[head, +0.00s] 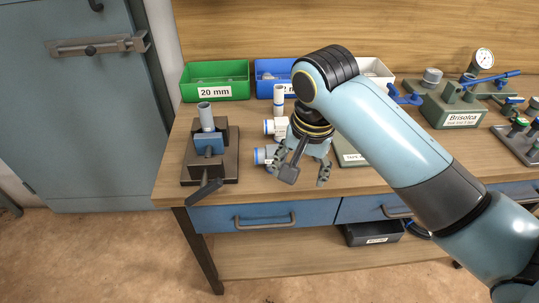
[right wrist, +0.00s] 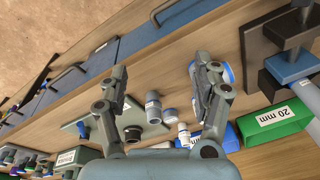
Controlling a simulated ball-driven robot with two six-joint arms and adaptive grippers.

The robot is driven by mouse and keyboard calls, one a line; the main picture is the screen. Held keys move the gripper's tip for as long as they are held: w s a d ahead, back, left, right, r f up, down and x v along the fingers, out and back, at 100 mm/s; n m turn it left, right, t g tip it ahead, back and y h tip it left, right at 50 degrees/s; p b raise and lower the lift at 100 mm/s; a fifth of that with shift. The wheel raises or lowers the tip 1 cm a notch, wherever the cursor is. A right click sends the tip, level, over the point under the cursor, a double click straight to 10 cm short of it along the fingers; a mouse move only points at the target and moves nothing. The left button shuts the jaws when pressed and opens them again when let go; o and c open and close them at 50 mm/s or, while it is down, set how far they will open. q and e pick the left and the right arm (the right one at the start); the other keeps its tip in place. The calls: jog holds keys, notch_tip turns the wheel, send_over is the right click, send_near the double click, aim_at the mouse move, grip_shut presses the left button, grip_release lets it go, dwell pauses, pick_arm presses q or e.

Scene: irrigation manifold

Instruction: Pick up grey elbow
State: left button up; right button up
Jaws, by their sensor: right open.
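My right gripper (head: 307,172) is open above the front middle of the workbench, and its two fingers also show apart in the right wrist view (right wrist: 157,72). Nothing is between the fingers. I cannot tell for sure which is the grey elbow. White fittings with blue collars (head: 268,154) stand left of the gripper in the head view; the gripper and arm hide what lies behind. My left gripper is not in view.
A vise with an upright grey pipe (head: 206,117) stands at the bench's left. A green 20 mm bin (head: 215,93), a blue bin (head: 263,89) and a white bin (head: 385,72) line the back. A green Brisolca block (head: 455,113) with blue-handled valves is at the right.

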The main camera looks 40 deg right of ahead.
aim_at(269, 149)
jog(key=w+r+m, duration=0.1)
jog(key=w+m, duration=0.3)
jog(key=w+d+r+m+g, duration=0.1)
jog(key=w+m, duration=0.3)
jog(key=w+r+m, duration=0.1)
jog(key=w+m, duration=0.2)
jog(key=w, duration=0.1)
jog(key=shift+w+d+m+g+y, duration=0.2)
jog(key=shift+d+m+g+y, duration=0.1)
jog(key=shift+d+m, duration=0.1)
jog(key=shift+w+m, duration=0.15)
jog(key=shift+m, duration=0.25)
notch_tip(269, 149, down, 5)
jog(key=shift+r, duration=0.15)
jog(key=shift+f, duration=2.8)
jog(key=c, duration=1.2)
jog(key=shift+c, duration=0.2)
jog(key=shift+r, duration=0.1)
